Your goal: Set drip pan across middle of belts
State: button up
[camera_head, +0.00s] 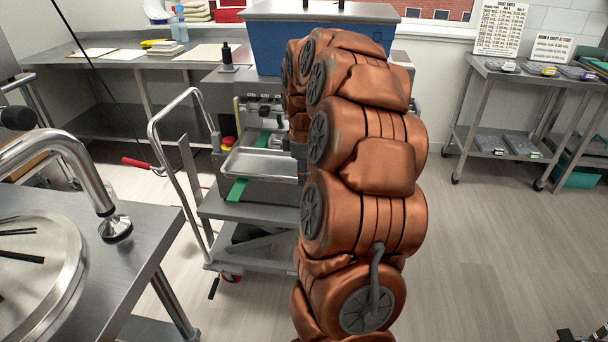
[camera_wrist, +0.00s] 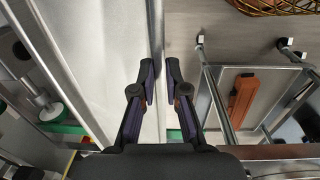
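The drip pan (camera_head: 262,165) is a shallow silver tray. In the head view it lies across the green belts (camera_head: 237,190) at the front of the depositor. Green shows at its near and far sides. In the wrist view the pan (camera_wrist: 90,50) fills the left middle, and a green strip (camera_wrist: 62,129) shows near its lower end. My gripper (camera_wrist: 159,70) has its two fingers apart, one on each side of the pan's right edge. I see no clear contact with the rim. My arm hides the gripper and the pan's right end in the head view.
The depositor has a blue hopper (camera_head: 280,40) and stands on a wheeled cart (camera_head: 250,215) with a tubular handle (camera_head: 160,150). A steel table (camera_head: 120,275) with a round lid is at the near left. A shelf rack (camera_head: 510,100) stands right. Open floor lies right.

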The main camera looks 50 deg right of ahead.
jog(key=o, duration=0.4)
jog(key=r, duration=1.2)
jog(key=shift+s+a+b, duration=0.2)
jog(key=shift+a+b, duration=0.05)
jog(key=shift+b, duration=0.05)
jog(key=s+a+f+m+g, duration=0.1)
jog(key=s+a+f, duration=0.15)
jog(key=a, duration=0.85)
jog(key=s+a+f+m, duration=0.1)
jog(key=s+a+f, duration=0.15)
jog(key=a, duration=0.75)
jog(key=s+a+f+m, duration=0.1)
jog(key=s+a+f, duration=0.2)
jog(key=s, duration=0.3)
jog(key=s+a+f+m+g, duration=0.1)
jog(key=s+a+f+m, duration=0.1)
jog(key=s, duration=0.4)
jog(key=s+a+f+m, duration=0.2)
jog(key=s+a+f, duration=0.1)
jog(key=s+a, duration=0.3)
jog(key=shift+s+f+g, duration=0.3)
jog(key=shift+s+f, duration=0.05)
jog(key=shift+f, duration=0.05)
